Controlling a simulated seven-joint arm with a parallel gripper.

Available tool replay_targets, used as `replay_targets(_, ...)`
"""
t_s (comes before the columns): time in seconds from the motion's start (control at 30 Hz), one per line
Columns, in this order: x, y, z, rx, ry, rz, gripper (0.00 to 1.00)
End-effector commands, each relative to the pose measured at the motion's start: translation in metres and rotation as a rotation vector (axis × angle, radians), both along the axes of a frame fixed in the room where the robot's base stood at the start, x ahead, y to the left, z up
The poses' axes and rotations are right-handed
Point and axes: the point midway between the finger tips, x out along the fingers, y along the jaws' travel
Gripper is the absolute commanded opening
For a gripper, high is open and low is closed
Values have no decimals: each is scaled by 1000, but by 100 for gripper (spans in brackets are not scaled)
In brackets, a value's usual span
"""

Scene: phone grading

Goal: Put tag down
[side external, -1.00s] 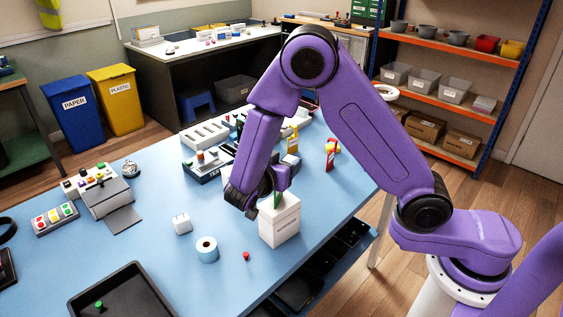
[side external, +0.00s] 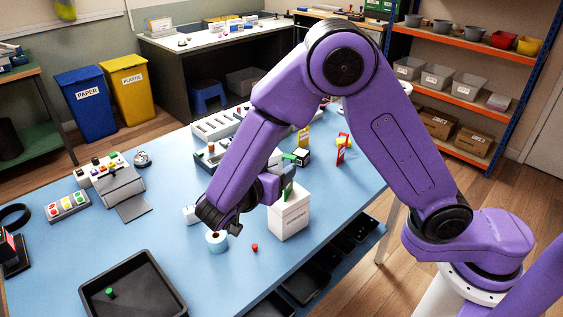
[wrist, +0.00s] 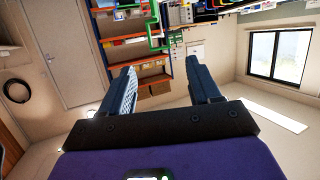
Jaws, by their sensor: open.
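A small green tag (side external: 289,181) stands upright at the top of a white box (side external: 290,215) with dark lettering, on the blue table. I cannot tell whether it sits in the box or just behind it. My gripper (side external: 279,185) is level with the tag and just left of it in the side view; its fingertips are partly hidden there. In the wrist view my gripper (wrist: 165,80) has its two dark fingers spread wide, with nothing between them. Green outlines (wrist: 155,37) show beyond the fingertips; I cannot tell if they are the tag.
A white tape roll (side external: 217,242) and a small red piece (side external: 255,247) lie left of the box. A black tray (side external: 150,284) holds a green peg at the front left. Other items crowd the back of the table. Clear blue surface lies at centre left.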

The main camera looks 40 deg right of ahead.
Motion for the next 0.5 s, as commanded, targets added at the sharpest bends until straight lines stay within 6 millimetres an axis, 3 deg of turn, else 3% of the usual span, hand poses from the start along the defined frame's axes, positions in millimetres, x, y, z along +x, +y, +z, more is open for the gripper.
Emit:
replay_targets(0.33, -2, 10, 4, 7, -3, 10, 62)
replay_targets(0.5, 29, 19, 4, 113, -52, 176, 62)
